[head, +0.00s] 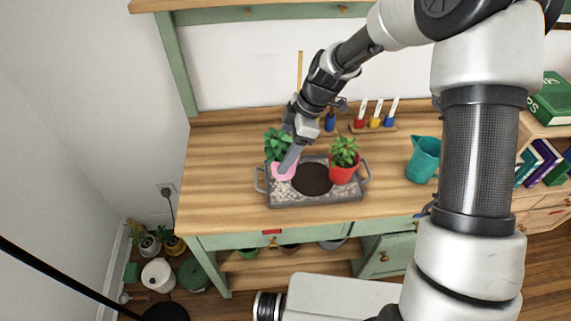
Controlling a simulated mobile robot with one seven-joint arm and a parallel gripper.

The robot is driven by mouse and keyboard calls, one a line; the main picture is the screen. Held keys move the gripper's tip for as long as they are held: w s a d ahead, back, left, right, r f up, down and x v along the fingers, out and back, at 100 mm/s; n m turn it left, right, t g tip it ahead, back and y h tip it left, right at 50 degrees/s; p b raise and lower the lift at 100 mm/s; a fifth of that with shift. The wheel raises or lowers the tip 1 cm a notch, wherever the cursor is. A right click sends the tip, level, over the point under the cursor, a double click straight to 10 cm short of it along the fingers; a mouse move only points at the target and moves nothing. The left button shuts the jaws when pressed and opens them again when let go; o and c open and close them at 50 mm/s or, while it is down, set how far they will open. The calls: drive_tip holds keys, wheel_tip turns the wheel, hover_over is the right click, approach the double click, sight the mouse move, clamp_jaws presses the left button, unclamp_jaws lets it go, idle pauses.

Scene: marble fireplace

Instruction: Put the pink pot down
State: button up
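The pink pot (279,174) holds a leafy green plant (277,143) and is at the left end of a grey tray (318,202). My gripper (289,161) reaches down from the upper right with its finger across the pot's right side, and looks shut on the pot. The far finger is hidden. The pot looks upright. Whether its base touches the tray's pebbles or hangs just above them cannot be told from this view.
A red pot (344,174) with a plant stands at the tray's right, beside a dark round soil patch (312,179). A teal jug (423,160) stands further right on the wooden bench (220,170). Small coloured tools (375,119) stand behind. The bench's left side is clear.

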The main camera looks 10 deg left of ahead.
drive_tip(key=shift+f, duration=2.15)
drive_tip(key=shift+f+b, duration=0.2)
drive_tip(key=shift+b, duration=0.15)
drive_tip(key=o, duration=1.8)
drive_tip(key=shift+r, duration=0.1)
drive_tip(key=shift+c, duration=0.2)
drive_tip(key=shift+r+p, duration=0.25)
drive_tip(key=shift+p, duration=0.15)
drive_tip(key=v, duration=1.2)
